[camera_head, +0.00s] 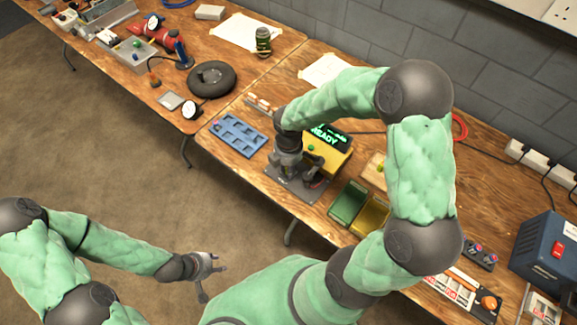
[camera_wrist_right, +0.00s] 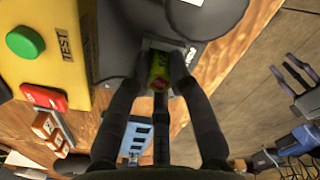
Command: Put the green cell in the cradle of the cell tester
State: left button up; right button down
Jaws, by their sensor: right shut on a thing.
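The cell tester (camera_head: 338,155) is a yellow box with a lit "READY" display and a dark grey base plate (camera_head: 292,190). In the right wrist view its yellow side (camera_wrist_right: 40,70) carries a green and a red button. My right gripper (camera_wrist_right: 160,65) is shut on the green cell (camera_wrist_right: 157,66), whose red end shows between the fingers. The cell is at a grey bracket-like part beside the yellow box; I cannot tell whether it rests in the cradle. In the head view the gripper hides the cell. My left gripper (camera_head: 211,279) is open and empty, over the floor.
A blue tray with compartments (camera_head: 238,136) lies left of the tester. Green (camera_head: 347,203) and yellow (camera_head: 371,216) bins stand on its right. A dark blue box (camera_head: 545,250) stands far right.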

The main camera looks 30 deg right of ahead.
jog(key=shift+f, duration=0.1)
jog(key=c, duration=1)
grip_release()
jog(key=shift+c, duration=0.2)
jog(key=shift+r+p, duration=3.2)
jog(key=shift+r, duration=0.35)
